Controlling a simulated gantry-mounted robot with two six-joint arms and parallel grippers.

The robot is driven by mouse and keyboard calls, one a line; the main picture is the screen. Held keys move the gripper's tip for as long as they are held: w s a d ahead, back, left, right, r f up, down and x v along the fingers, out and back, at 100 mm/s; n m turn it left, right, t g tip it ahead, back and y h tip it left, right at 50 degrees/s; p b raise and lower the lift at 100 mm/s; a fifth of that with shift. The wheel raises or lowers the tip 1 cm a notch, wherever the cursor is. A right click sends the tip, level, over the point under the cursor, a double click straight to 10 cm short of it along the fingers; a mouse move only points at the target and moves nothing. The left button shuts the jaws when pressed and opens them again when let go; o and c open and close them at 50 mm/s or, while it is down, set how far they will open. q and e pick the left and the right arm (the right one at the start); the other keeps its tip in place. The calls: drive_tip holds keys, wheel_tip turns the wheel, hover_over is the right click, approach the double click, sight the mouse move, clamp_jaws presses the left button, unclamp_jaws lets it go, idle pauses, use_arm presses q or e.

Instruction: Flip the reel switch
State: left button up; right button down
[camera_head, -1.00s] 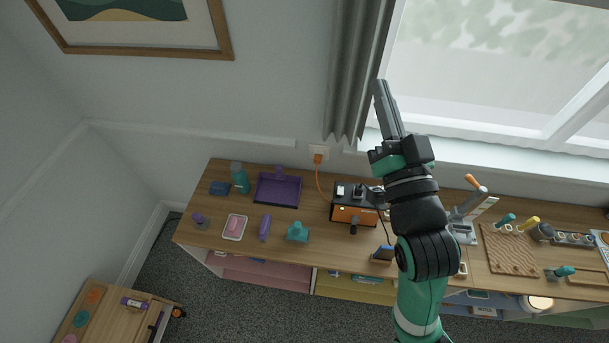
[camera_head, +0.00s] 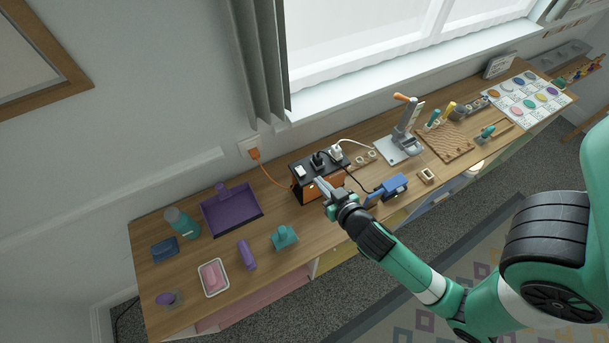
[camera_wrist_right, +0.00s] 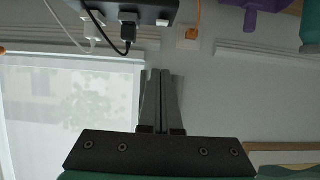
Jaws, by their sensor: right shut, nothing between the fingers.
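The reel (camera_head: 325,185) is an orange and black box with a black top, on the wooden counter near the wall. A white rocker-like piece (camera_head: 301,171), which looks like the switch, sits at the left of its top, beside a black plug (camera_head: 318,159) and a white plug (camera_head: 336,152). My right gripper (camera_head: 319,183) is shut and empty, its fingertips in front of the reel's front side; I cannot tell whether they touch it. In the right wrist view, the reel's dark body (camera_wrist_right: 150,8) is at the top edge, beyond the shut fingertips (camera_wrist_right: 163,72). My left gripper is not in view.
An orange cord (camera_head: 270,176) runs from the reel to a wall outlet (camera_head: 250,147). A purple dustpan (camera_head: 230,209) and teal block (camera_head: 285,237) lie to the left. A blue stapler-like tool (camera_head: 388,190) and a lever press (camera_head: 402,140) stand to the right.

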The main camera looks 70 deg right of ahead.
hover_over(300, 171)
drive_tip(key=s+a, duration=0.2)
drive_tip(key=s, duration=0.1)
wheel_tip(300, 171, down, 4)
drive_tip(key=shift+w+r, duration=0.1)
drive_tip(key=shift+w, duration=0.05)
drive_tip(key=f+b, duration=0.1)
drive_tip(key=f, duration=0.3)
drive_tip(key=shift+a+f, duration=0.1)
drive_tip(key=shift+a, duration=0.1)
